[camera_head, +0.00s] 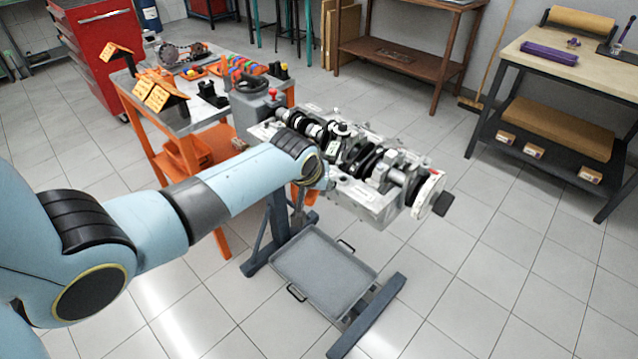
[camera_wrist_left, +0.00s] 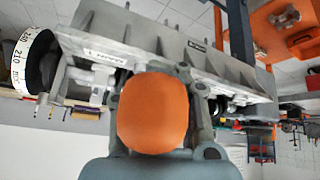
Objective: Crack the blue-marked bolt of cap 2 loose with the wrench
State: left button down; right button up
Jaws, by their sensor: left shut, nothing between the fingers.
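The engine block (camera_head: 375,205) lies on a stand with its dark crankshaft (camera_head: 362,160) and several caps facing up. My left arm reaches across to its near side. In the left wrist view the left gripper (camera_wrist_left: 160,78) is shut, close to the side of the block (camera_wrist_left: 140,32). The blue-marked bolt, cap 2 and the wrench cannot be made out. My right gripper is not in view.
A white ring with numbers (camera_wrist_left: 27,60) sits on the block's end. A grey tray (camera_head: 320,275) lies below, on the stand's base. An orange-framed bench (camera_head: 205,125) with parts stands behind left, beside a red cabinet (camera_head: 105,50).

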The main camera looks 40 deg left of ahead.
pick_arm(q)
jog(key=shift+w+d, duration=0.1)
jog(key=shift+d, duration=0.05)
jog(key=shift+w+d+n+y, duration=0.3)
jog(key=shift+d+n, duration=0.3)
jog(key=shift+d, duration=0.05)
jog(key=shift+d, duration=0.1)
dwell(0.4)
jog(key=shift+w+d+n+y, duration=0.3)
jog(key=shift+w+d+n, duration=0.1)
jog(key=shift+d+n, duration=0.2)
dwell(0.3)
jog(key=shift+w+d+n+g+y+b, duration=0.3)
jog(key=shift+w+d+n+g+b, duration=0.15)
jog(key=shift+d+b, duration=0.25)
